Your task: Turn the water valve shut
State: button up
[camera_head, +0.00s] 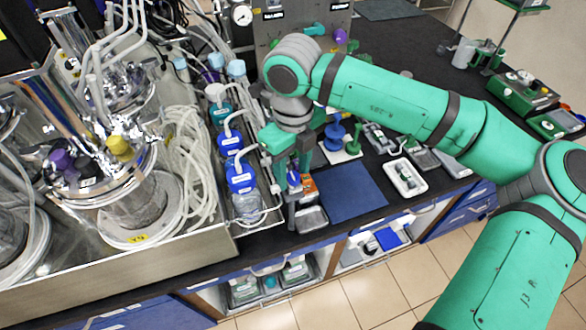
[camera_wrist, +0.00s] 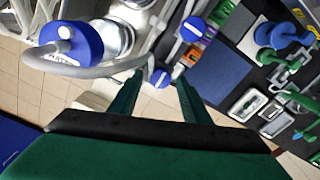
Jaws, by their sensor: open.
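My gripper (camera_head: 291,186) points down beside the row of blue-capped bottles, and its fingers are apart and empty. In the wrist view, a small blue knob with a white mark (camera_wrist: 160,77) sits between the fingertips (camera_wrist: 155,86); I cannot tell whether they touch it. A similar blue knob (camera_wrist: 192,30) is farther up and right. I cannot read which knob is the water valve, or tell its turn position. A bottle with a blue cap (camera_wrist: 72,46), its label partly legible as "WATE", stands left of the fingers; a blue-capped bottle (camera_head: 240,174) also shows in the head view.
The steel tray with glass bioreactors (camera_head: 130,195) and coiled tubing (camera_head: 190,165) is at left. A blue mat (camera_head: 352,192), a white tray (camera_head: 405,178) and a blue spool (camera_head: 335,135) are right of my gripper. Tubes run close to the fingers.

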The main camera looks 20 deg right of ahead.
jog(key=c, duration=1)
jog(key=shift+w, duration=0.1)
jog(key=shift+c, duration=0.2)
jog(key=m, duration=0.4)
jog(key=shift+m, duration=0.4)
jog(key=m, duration=0.4)
jog(key=shift+m, duration=0.3)
jog(key=m, duration=0.4)
jog(key=shift+m, duration=2.2)
